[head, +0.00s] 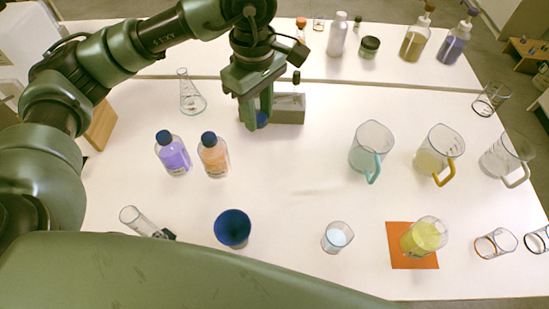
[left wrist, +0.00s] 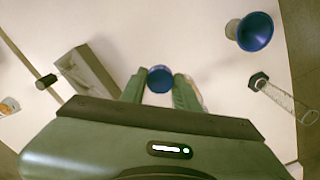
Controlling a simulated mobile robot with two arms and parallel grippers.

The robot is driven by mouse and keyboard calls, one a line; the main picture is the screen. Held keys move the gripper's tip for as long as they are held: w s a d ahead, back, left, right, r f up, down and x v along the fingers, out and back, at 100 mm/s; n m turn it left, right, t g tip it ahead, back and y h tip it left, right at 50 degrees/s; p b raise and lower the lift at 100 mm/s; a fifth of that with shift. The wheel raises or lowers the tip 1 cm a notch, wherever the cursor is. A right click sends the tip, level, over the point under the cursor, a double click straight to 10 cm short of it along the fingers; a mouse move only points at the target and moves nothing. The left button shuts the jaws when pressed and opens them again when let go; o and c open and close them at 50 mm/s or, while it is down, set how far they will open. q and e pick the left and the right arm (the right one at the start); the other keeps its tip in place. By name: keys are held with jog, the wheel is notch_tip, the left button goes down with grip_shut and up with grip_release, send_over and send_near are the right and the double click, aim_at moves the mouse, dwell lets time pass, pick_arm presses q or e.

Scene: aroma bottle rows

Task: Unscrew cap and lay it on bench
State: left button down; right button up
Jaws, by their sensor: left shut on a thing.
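My left gripper (head: 257,122) points down over the back middle of the bench, its fingers shut on a blue cap (head: 262,119). In the left wrist view the blue cap (left wrist: 160,79) shows between the two fingertips. I cannot tell whether a bottle is under it or whether it touches the bench (head: 310,190). A purple bottle (head: 174,155) and an orange bottle (head: 214,160) stand upright to the front left of the gripper, each with a blue cap on. My right gripper is not in view.
A grey block (head: 289,108) lies right beside the gripper. A flask (head: 189,95) stands left. Several pitchers and beakers stand right, including a teal-handled pitcher (head: 371,148). The bench middle is clear.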

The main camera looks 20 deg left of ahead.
pick_arm(q)
jog(key=n, duration=0.3)
jog(key=shift+w+d+r, duration=0.25)
jog(key=shift+d+r, duration=0.05)
jog(key=shift+d, duration=0.1)
jog(key=d+n, duration=0.1)
jog(key=n, duration=0.5)
jog(key=n+p, duration=0.3)
jog(key=n, duration=0.5)
send_over(277, 164)
notch_tip(277, 164, down, 14)
jog(key=shift+s, duration=0.1)
notch_tip(277, 164, down, 4)
jog(key=shift+f, duration=0.5)
jog(key=c, duration=1)
grip_release()
jog(key=shift+c, duration=0.2)
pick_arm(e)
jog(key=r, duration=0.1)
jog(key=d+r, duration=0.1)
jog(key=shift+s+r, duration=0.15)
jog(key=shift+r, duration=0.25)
